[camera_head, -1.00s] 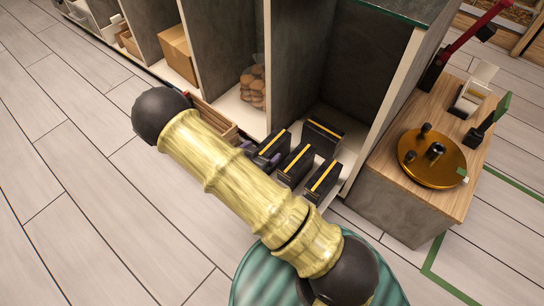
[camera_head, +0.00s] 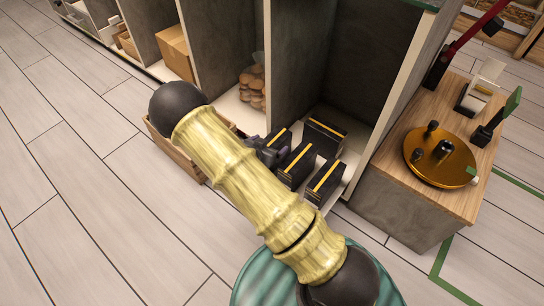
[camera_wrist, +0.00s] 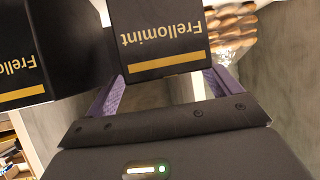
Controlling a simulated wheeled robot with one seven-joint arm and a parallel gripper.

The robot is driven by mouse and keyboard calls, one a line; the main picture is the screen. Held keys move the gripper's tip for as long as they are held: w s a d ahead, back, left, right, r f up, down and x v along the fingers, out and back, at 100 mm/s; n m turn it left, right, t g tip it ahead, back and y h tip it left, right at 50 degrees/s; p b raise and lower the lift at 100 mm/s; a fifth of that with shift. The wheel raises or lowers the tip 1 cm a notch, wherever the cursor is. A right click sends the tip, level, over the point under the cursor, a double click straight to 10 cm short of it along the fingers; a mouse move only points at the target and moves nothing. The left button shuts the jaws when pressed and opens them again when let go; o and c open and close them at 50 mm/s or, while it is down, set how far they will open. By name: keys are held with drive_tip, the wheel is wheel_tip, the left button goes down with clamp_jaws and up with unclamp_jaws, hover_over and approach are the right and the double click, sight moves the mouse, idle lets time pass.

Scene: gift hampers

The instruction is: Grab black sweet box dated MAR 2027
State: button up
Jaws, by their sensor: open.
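Several black sweet boxes with yellow stripes stand on the shelf floor in the head view: a left one (camera_head: 283,137) by my gripper, a middle one (camera_head: 297,164), a right one (camera_head: 325,182) and one behind (camera_head: 324,136). In the wrist view, a black box lettered "Frellomint" (camera_wrist: 158,36) lies ahead, between the lines of my gripper's (camera_wrist: 163,86) open purple fingers. A second Frellomint box (camera_wrist: 28,55) stands close on its left. No date is readable on any box. My forearm hides part of the head view.
Shelf dividers (camera_head: 298,60) wall in the boxes' bay. A bag of round brown items (camera_head: 252,88) is in the adjoining bay. A wooden crate (camera_head: 178,153) sits on the floor behind my arm. A wooden cabinet (camera_head: 412,190) with a golden round tray stands at the right.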

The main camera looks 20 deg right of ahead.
drive_tip(key=shift+x, duration=0.75)
drive_tip(key=c, duration=1.8)
wheel_tip(320, 180, up, 10)
drive_tip(key=p, duration=0.6)
